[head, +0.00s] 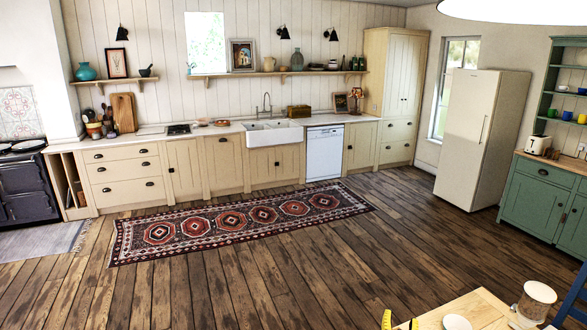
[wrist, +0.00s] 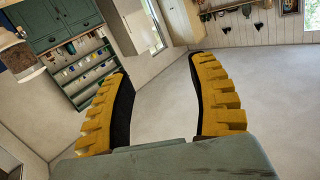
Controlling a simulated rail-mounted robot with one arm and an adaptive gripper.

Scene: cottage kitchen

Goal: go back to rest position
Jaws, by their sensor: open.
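My gripper (wrist: 158,68) shows in the wrist view with its two yellow, ridged fingers spread wide apart. It is open, and nothing is between the fingers. In the head view, a small part of my gripper (head: 400,323) shows as yellow tips at the bottom edge, by the wooden table (head: 480,309).
A white round object (head: 457,322) and a white-topped cylinder (head: 537,298) are on the table at the lower right. A blue chair (head: 573,297) is beside it. A patterned rug (head: 240,219) lies before the counter. The wooden floor (head: 300,290) is otherwise open.

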